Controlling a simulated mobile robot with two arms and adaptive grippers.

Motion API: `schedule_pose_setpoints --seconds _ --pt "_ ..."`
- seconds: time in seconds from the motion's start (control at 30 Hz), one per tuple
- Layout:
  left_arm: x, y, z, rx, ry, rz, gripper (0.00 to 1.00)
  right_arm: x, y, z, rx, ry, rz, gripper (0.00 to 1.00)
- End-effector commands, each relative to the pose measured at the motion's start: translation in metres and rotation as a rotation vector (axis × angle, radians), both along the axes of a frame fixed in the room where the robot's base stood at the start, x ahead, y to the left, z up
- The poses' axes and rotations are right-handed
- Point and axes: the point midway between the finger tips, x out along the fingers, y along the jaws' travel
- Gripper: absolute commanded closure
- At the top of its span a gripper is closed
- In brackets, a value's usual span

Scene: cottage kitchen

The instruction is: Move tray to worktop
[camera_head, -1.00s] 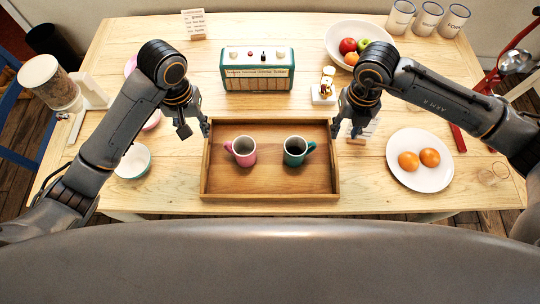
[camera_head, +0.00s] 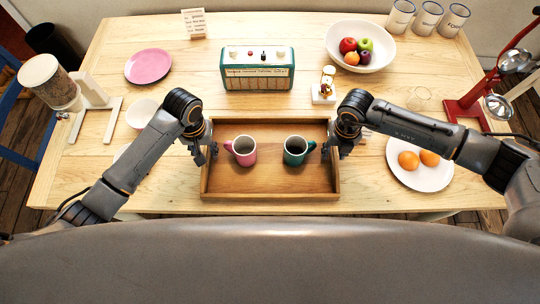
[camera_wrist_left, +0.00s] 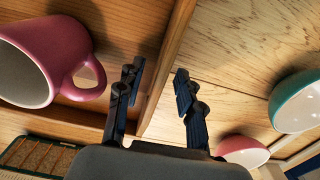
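The wooden tray (camera_head: 270,194) lies on the table, with a pink mug (camera_head: 243,151) and a teal mug (camera_head: 297,150) standing upright in it. My left gripper (camera_head: 206,153) is at the tray's left wall. In the left wrist view its fingers (camera_wrist_left: 158,75) are apart, one inside and one outside the wall (camera_wrist_left: 168,65), with a gap showing. The pink mug (camera_wrist_left: 45,60) is beside them. My right gripper (camera_head: 334,150) is at the tray's right wall, its fingers apart on either side of the wall; its contact with the wall is hard to see.
On the wooden table (camera_head: 150,195), a teal radio (camera_head: 257,72) stands behind the tray. A white plate with oranges (camera_head: 425,182) is right of it, near my right arm. A pink plate (camera_head: 148,66) and a fruit bowl (camera_head: 345,60) are further back. Bowls beside my left arm are partly hidden.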

Motion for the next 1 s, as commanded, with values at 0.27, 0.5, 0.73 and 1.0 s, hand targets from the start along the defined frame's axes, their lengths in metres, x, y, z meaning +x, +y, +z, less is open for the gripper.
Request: schedule_pose_setpoints --seconds 0.27,0.5,0.73,1.0 --pt "0.0001 -0.0001 0.0003 0.0 0.0 0.0 0.88 0.0 0.0001 0.0002 0.0 0.0 0.0 0.88" --pt "0.0002 0.0002 0.0004 0.0 0.0 0.0 1.0 0.0001 -0.0001 0.0004 -0.001 0.0 0.0 1.0" --pt "0.0003 0.0004 0.0005 0.001 0.0 0.001 1.0 0.0001 -0.0004 0.0006 -0.001 0.001 -0.001 1.0" --pt "0.0011 0.0005 0.0083 0.0 -0.003 0.001 1.0 0.0011 -0.0003 0.0083 0.0 -0.002 -0.001 1.0"
